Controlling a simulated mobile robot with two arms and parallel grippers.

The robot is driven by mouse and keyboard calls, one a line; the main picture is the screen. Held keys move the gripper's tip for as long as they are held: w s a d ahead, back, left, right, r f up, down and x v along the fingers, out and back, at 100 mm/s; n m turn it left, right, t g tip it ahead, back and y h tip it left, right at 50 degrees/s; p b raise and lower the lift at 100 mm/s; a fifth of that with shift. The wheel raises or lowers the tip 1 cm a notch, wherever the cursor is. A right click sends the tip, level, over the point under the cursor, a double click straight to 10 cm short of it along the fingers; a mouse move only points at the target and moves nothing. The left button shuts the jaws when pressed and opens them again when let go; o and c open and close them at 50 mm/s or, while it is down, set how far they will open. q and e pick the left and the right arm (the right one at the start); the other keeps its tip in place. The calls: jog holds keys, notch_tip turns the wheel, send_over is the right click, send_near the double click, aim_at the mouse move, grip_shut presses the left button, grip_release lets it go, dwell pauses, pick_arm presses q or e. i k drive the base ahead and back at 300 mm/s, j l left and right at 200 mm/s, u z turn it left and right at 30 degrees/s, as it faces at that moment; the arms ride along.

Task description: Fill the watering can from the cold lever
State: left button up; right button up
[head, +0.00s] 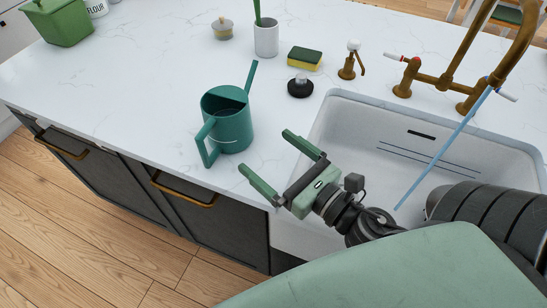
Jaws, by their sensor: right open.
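The green watering can (233,128) stands upright on the white counter, left of the sink, its handle towards the front and its thin spout pointing up and back. My right gripper (268,152) is open and empty, just right of and in front of the can, its fingers pointing towards it without visible contact. The brass tap (435,82) stands behind the sink. Its right lever, the cold lever (507,95), is white with a blue mark. A straight pale blue stream (445,148) runs from the spout end down into the sink. My left gripper is not in view.
The white sink (345,125) is partly covered by my right arm. A green bin (62,22) is far left. The counter left of the can is clear.

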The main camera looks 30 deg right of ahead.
aim_at(482, 83)
jog(key=k+j, duration=0.7)
jog(key=k, duration=0.2)
